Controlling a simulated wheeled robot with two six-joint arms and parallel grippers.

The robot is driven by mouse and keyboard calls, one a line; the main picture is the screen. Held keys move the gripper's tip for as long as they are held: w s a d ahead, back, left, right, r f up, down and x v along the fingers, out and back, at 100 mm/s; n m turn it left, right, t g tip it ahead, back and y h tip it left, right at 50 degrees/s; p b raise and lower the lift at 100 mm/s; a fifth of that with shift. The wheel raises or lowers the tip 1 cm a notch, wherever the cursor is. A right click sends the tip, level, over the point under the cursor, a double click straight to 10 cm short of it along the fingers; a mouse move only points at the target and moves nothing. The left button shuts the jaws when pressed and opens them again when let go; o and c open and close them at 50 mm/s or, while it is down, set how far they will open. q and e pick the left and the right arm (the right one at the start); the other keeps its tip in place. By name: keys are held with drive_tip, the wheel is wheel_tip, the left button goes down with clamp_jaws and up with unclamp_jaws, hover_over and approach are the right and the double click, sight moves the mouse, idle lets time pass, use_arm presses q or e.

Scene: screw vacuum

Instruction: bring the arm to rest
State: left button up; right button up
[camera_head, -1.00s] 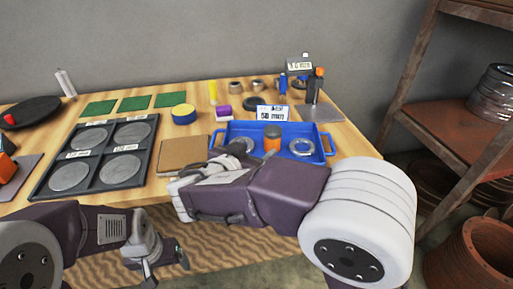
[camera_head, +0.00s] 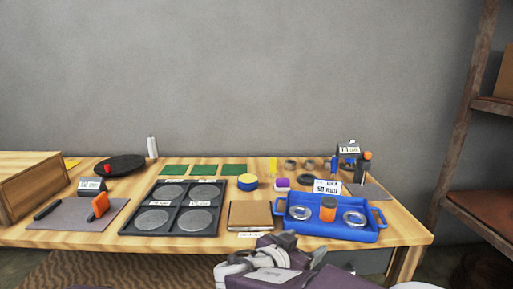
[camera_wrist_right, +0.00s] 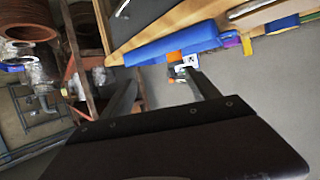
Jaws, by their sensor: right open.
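My right arm reaches in at the bottom of the head view, and its gripper (camera_head: 285,240) is in front of the table's front edge. In the right wrist view my right gripper (camera_wrist_right: 160,92) has its two dark fingers apart with nothing between them. A blue tray (camera_head: 375,233) lies beyond it on the table (camera_head: 90,237). The tray holds an orange jar (camera_head: 327,210) and two silver rings (camera_head: 299,212) (camera_head: 354,218). My left gripper is out of the head view.
A black rack (camera_head: 176,206) with several grey discs stands left of a brown notebook (camera_head: 250,215). Green squares (camera_head: 204,169) lie behind it. A wooden box (camera_head: 28,190) is at the left. A rusty shelf (camera_head: 484,190) stands at the right, and a grey wall is behind.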

drive_tip(key=s+d+f+m+g+h, duration=0.1)
drive_tip(key=d+f+m+g, duration=0.15)
drive_tip(key=d, duration=0.45)
drive_tip(key=s+d+f+m+g+h, duration=0.1)
drive_tip(key=s+d+f+g, duration=0.15)
drive_tip(key=d, duration=0.45)
drive_tip(key=s+d+f+g+y, duration=0.3)
drive_tip(key=s+d+f+g, duration=0.15)
drive_tip(key=s+f, duration=0.3)
drive_tip(key=s+a+f+n+g+y, duration=0.2)
drive_tip(key=s+a+f+n+y, duration=0.15)
drive_tip(key=s+f+y, duration=0.35)
drive_tip(key=w+a+f+n+t+y, duration=0.1)
drive_tip(key=w+a+f+n+t, duration=0.2)
drive_tip(key=a+n, duration=0.5)
use_arm(q)
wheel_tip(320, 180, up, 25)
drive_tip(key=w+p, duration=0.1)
drive_tip(key=p, duration=2.4)
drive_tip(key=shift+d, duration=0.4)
use_arm(e)
wheel_tip(320, 180, up, 24)
drive_tip(key=g, duration=0.1)
drive_tip(key=shift+s+d+r, duration=0.15)
drive_tip(key=shift+d+r, duration=0.05)
